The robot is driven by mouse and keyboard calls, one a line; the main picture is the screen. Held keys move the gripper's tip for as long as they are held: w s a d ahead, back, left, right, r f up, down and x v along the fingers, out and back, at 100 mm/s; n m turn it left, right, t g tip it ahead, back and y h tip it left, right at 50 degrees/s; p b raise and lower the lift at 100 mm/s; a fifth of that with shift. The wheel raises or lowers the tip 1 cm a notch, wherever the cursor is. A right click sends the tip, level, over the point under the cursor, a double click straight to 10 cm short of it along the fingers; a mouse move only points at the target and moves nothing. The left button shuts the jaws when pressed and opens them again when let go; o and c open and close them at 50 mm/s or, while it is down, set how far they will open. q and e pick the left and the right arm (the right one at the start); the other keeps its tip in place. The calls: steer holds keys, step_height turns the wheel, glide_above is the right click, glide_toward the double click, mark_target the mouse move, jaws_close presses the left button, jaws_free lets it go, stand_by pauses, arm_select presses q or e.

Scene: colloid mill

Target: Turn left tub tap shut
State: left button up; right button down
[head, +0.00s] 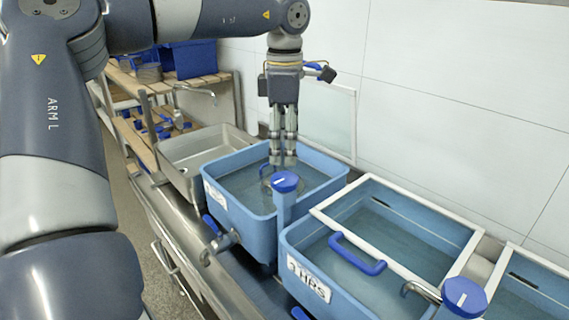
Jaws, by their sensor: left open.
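The left tub (240,221) is a blue open basin with water in it, in the middle of the head view. Its tap has a round blue knob (286,181) with a white mark, on a light blue post at the tub's right front corner. A grey curved spout (266,178) beside the knob reaches over the water. My left gripper (283,162) points straight down, open and empty, just above and behind the knob in the picture. I cannot tell if its fingers touch the knob. My right gripper is not in view.
A second blue tub (300,262) to the right has a white-framed lid with a blue handle (357,256) and its own blue knob (464,296). A drain valve (222,243) juts from the left tub's front. A steel sink (190,165) stands left, a tiled wall (450,70) behind.

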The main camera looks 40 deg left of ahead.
arm_select(q)
step_height(320, 180, up, 5)
steer(key=shift+f, duration=0.1)
stand_by(0.6)
